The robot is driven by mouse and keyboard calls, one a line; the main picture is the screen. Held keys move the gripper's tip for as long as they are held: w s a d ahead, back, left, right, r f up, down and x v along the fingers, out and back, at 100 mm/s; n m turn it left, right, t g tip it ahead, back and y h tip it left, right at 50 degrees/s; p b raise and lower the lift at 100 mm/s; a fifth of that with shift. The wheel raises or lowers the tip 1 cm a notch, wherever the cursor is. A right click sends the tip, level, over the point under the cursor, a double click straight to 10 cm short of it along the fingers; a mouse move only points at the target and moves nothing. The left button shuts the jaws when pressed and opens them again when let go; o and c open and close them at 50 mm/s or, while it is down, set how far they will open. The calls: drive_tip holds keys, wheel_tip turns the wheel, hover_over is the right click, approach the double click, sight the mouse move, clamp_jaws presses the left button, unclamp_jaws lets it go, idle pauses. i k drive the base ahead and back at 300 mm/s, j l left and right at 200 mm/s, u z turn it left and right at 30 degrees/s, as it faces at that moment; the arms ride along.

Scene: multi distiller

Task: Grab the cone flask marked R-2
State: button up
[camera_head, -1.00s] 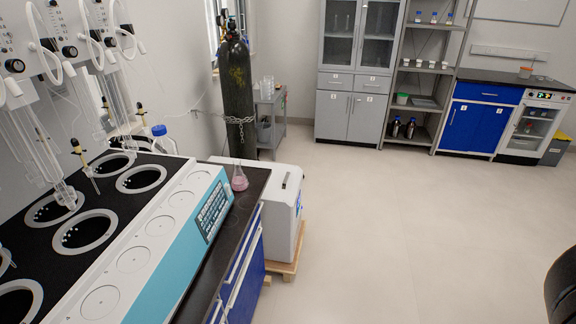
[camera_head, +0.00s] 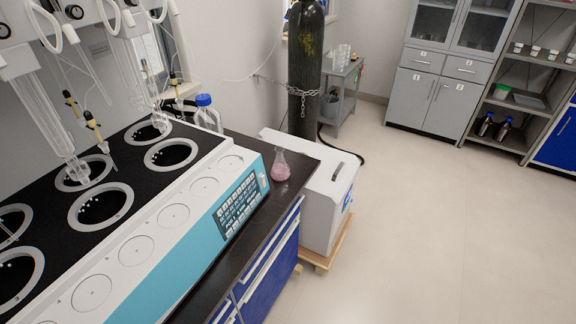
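A small cone flask (camera_head: 281,168) with pink liquid stands upright on the dark bench top (camera_head: 312,152), near its far end. It is just right of the distiller's control panel (camera_head: 238,208). No label can be read on it, so I cannot tell whether it is marked R-2. My gripper is not in view.
The multi distiller (camera_head: 150,250) with several round wells fills the left side. A blue-capped bottle (camera_head: 206,113) stands behind it. A white box unit (camera_head: 328,205) on a wooden pallet adjoins the bench end. A dark gas cylinder (camera_head: 305,70) is chained behind. The floor at right is clear.

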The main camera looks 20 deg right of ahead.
sight(280, 171)
drive_tip(key=i+j+z, duration=0.35)
drive_tip(key=i+j, duration=0.55)
drive_tip(key=j, duration=0.1)
